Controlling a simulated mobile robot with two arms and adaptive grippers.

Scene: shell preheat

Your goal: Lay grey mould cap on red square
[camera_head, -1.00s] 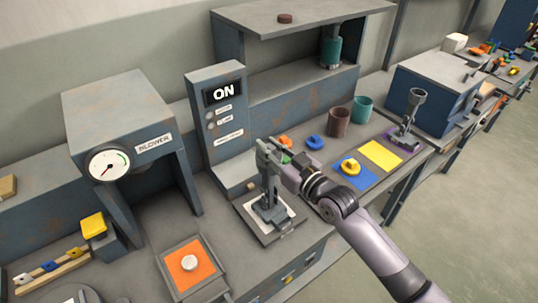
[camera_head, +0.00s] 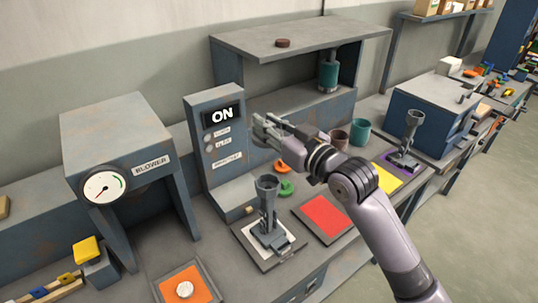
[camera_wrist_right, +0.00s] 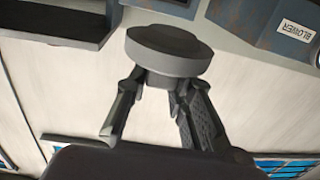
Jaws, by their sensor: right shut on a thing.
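My right gripper (camera_head: 268,127) is shut on the grey mould cap, a round stepped disc (camera_wrist_right: 170,50) that fills the top middle of the right wrist view between the fingertips. My left gripper is not in view.
A grey mould with an open funnel top (camera_head: 268,192) stands left of the red square. Orange (camera_head: 281,167) and green (camera_head: 285,188) pieces lie behind it.

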